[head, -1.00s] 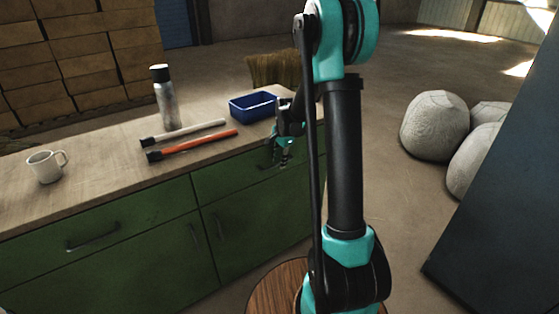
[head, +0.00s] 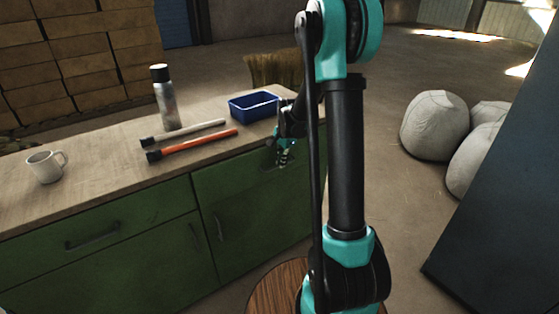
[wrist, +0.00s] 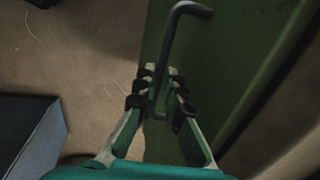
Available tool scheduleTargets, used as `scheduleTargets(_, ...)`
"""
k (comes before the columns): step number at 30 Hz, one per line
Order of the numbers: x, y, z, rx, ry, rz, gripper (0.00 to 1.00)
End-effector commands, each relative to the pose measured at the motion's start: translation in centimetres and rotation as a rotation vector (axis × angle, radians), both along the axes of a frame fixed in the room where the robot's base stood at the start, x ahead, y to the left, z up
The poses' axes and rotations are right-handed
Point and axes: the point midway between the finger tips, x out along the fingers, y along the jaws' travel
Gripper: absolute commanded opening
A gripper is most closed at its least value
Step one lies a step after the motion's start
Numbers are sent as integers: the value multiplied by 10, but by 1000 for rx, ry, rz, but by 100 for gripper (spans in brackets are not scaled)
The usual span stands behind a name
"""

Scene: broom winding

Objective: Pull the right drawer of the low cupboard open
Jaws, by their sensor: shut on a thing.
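The low green cupboard (head: 120,275) has a wooden top. Its right drawer (head: 225,180) is a green front under the top's right part, and it looks flush with the cupboard in the head view. The drawer's dark bar handle (wrist: 176,28) runs between my gripper's fingers in the wrist view. My gripper (wrist: 157,84) is shut on this handle, with finger pads on both sides of it. In the head view my gripper (head: 283,160) is at the drawer front, and it hides part of the handle.
On the top stand a white mug (head: 44,167), a grey bottle (head: 166,100) and a blue bin (head: 254,106). A pale stick and an orange stick (head: 195,145) lie there. A dark panel (head: 500,220) is at the right edge.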

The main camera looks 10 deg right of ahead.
Motion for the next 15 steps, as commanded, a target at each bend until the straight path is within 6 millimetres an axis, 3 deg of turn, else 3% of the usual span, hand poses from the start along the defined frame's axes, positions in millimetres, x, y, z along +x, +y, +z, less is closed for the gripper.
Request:
scheduleTargets(8, -53, -25, 0, -1, 1, -2, 0)
scheduleTargets(15, -114, -54, 0, 0, 1, -5, 0)
